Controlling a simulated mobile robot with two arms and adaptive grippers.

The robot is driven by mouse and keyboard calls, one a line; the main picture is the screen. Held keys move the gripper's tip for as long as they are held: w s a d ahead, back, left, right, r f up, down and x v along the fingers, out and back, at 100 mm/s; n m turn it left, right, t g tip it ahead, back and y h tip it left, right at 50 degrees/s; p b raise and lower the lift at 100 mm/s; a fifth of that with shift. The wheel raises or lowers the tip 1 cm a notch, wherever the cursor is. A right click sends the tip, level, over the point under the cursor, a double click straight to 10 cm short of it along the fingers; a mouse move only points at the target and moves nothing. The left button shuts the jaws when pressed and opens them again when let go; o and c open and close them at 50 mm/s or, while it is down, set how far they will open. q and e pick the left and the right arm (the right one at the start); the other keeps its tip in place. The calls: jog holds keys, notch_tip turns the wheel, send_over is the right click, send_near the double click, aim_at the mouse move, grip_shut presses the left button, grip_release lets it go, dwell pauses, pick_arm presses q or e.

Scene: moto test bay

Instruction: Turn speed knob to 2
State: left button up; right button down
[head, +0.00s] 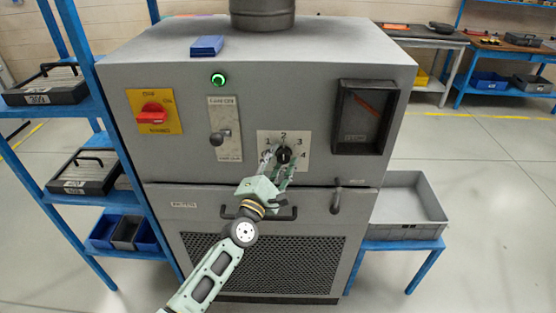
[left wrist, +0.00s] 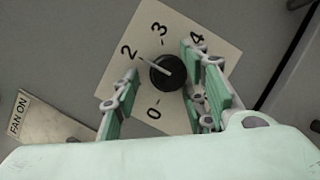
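The speed knob (head: 284,155) is a round black dial on a pale plate (head: 303,139) with numbers, on the front of the grey machine. In the left wrist view the knob (left wrist: 168,74) has a white pointer line aimed about at the 2. The 3, 4 and 0 also show on the plate; the 1 is hidden there. My left gripper (head: 276,158) is at the knob. In the left wrist view its fingers (left wrist: 161,62) are spread either side of the knob, with a gap on the left; contact on the right is unclear. My right gripper is out of view.
Left of the knob are a FAN ON switch (head: 221,139), a lit green button (head: 218,79) and a red rotary switch (head: 154,112). A dark gauge (head: 365,117) is on the right. Handles (head: 337,198) project below. A blue shelf (head: 62,198) flanks the machine.

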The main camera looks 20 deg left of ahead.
pick_arm(q)
jog(key=shift+s+f, duration=0.1)
jog(key=shift+s+f, duration=0.15)
jog(key=shift+s, duration=0.15)
jog(key=d+v, duration=0.1)
jog(key=v, duration=1)
jog(key=shift+a, duration=0.45)
jog(key=shift+s, duration=0.1)
